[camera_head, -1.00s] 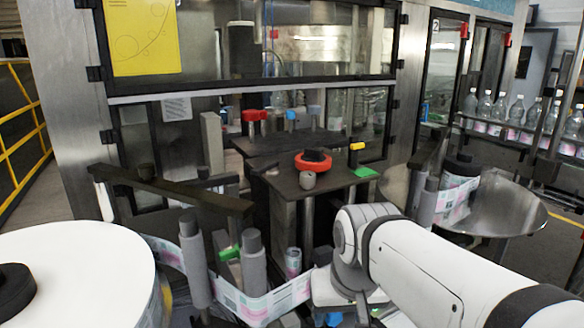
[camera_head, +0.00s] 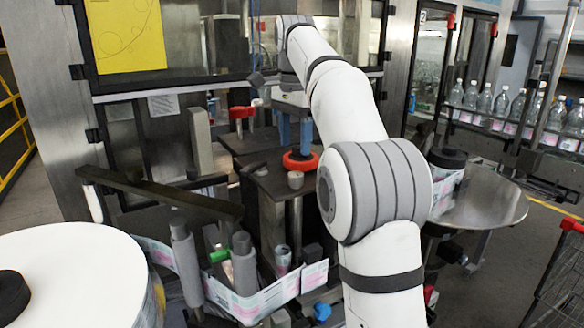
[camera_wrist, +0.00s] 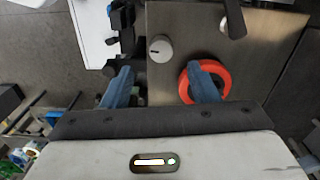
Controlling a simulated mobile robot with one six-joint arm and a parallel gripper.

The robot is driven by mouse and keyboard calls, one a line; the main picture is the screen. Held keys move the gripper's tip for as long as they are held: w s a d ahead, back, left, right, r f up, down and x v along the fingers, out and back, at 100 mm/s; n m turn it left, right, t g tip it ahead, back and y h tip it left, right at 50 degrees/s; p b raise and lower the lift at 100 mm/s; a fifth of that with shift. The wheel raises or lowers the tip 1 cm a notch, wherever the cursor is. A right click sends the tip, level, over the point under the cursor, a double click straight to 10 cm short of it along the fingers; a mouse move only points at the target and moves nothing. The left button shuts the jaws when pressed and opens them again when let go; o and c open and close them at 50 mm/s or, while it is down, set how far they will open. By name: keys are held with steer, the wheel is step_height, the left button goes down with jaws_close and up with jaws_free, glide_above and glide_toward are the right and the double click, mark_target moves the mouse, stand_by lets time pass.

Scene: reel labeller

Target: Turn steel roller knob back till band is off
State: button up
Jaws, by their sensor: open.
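A small grey steel-looking knob (camera_head: 295,180) stands on the dark plate, near its front edge; in the wrist view the knob (camera_wrist: 160,48) is round with a small dark mark on its face. My gripper (camera_head: 295,135) hangs above the plate, pointing down, with its blue fingers apart and empty. In the wrist view my gripper (camera_wrist: 161,82) has the knob beyond the gap between its fingertips, not between them. The right finger overlaps a red ring (camera_wrist: 222,78). A printed label web (camera_head: 262,298) runs around grey posts below. I cannot tell which band the task means.
The red ring (camera_head: 300,162) with a dark hub sits close behind the knob. A dark lever (camera_wrist: 235,20) stands on the plate nearby. Red-topped posts (camera_head: 241,113) rise farther back. A white reel (camera_head: 75,270) and a steel disc (camera_head: 480,205) flank the plate.

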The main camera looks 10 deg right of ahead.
mark_target(294, 175)
steer(key=shift+f+b, duration=0.5)
steer(key=shift+f, duration=3.3)
steer(key=shift+c, duration=0.3)
steer(key=c, duration=0.9)
steer(key=shift+a, duration=0.15)
